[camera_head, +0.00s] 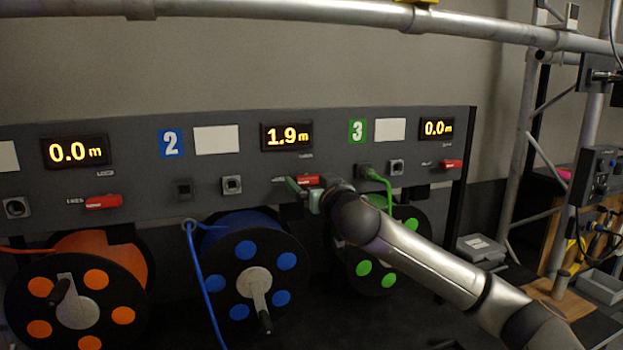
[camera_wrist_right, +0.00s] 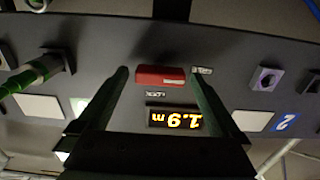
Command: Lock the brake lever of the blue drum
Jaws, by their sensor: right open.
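The blue drum (camera_head: 243,222) sits in the middle of the row, with a black flange, blue dots and a crank. Above it, the red brake lever (camera_head: 309,180) lies horizontal on the grey panel below the 1.9 m display (camera_head: 287,136). My right gripper (camera_head: 303,194) is open at the panel, just in front of the lever and partly covering it. In the right wrist view, upside down, the red lever (camera_wrist_right: 160,77) appears between the two spread fingers, with a gap on each side. Whether the fingers touch it I cannot tell. My left gripper is out of view.
Similar red levers sit at left (camera_head: 103,201) and right (camera_head: 451,164). The orange drum (camera_head: 122,260) stands left; the green drum (camera_head: 376,268) is partly behind my right arm. A green cable plug (camera_head: 366,172) sticks out right of the gripper. A blue cable (camera_head: 203,285) hangs left.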

